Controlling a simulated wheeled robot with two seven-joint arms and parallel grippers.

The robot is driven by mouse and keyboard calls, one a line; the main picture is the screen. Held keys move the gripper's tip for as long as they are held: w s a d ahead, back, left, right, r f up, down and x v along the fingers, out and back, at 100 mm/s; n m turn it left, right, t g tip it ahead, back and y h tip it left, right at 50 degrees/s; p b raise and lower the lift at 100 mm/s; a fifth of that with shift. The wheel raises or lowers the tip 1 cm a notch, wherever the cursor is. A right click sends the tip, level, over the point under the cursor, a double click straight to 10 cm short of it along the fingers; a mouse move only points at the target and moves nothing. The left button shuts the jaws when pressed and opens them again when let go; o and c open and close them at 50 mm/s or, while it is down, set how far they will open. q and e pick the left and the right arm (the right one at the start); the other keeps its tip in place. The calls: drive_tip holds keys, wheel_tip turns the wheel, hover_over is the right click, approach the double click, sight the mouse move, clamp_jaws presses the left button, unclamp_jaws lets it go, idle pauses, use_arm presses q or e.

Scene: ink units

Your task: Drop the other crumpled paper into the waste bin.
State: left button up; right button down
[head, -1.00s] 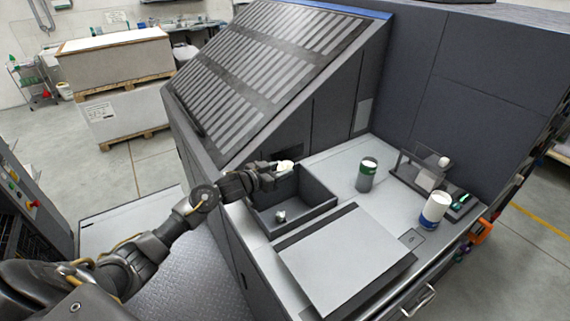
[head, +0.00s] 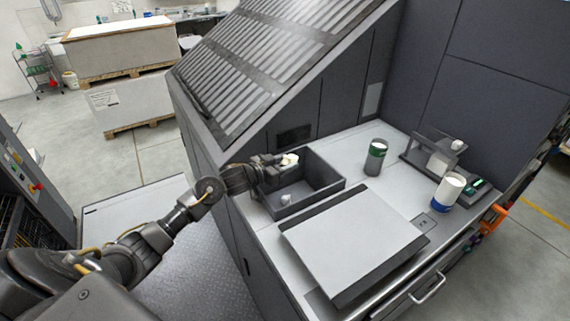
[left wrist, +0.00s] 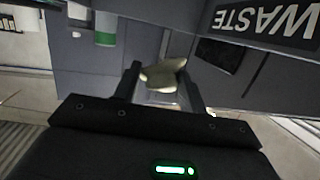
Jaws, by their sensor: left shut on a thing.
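My left gripper (head: 279,164) is shut on a pale crumpled paper (head: 290,159), over the left back part of the dark open waste bin (head: 325,168). In the left wrist view the crumpled paper (left wrist: 163,75) sits between the two fingers (left wrist: 160,84). Another crumpled paper (head: 286,199) lies inside the bin on its floor. A WASTE label (left wrist: 270,20) shows upside down in the left wrist view. My right gripper is not in view.
A grey flat panel (head: 352,242) lies in front of the bin. A green-banded can (head: 375,157), a blue-banded can (head: 447,192) and a small dark stand (head: 432,152) are to the right. The sloped machine cover (head: 265,60) rises behind.

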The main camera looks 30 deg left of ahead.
use_arm(q)
drive_tip(key=o, duration=0.9)
drive_tip(key=shift+r, duration=0.1)
drive_tip(key=shift+o, duration=0.6)
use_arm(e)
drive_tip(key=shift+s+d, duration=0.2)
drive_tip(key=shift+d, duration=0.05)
use_arm(q)
drive_tip(key=shift+s, duration=0.1)
drive_tip(key=b+v, duration=0.2)
drive_tip(key=v, duration=0.8)
drive_tip(key=shift+s, duration=0.25)
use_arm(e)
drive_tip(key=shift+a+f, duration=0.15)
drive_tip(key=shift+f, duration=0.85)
use_arm(q)
drive_tip(key=shift+a+r, duration=0.15)
drive_tip(key=shift+s, duration=0.1)
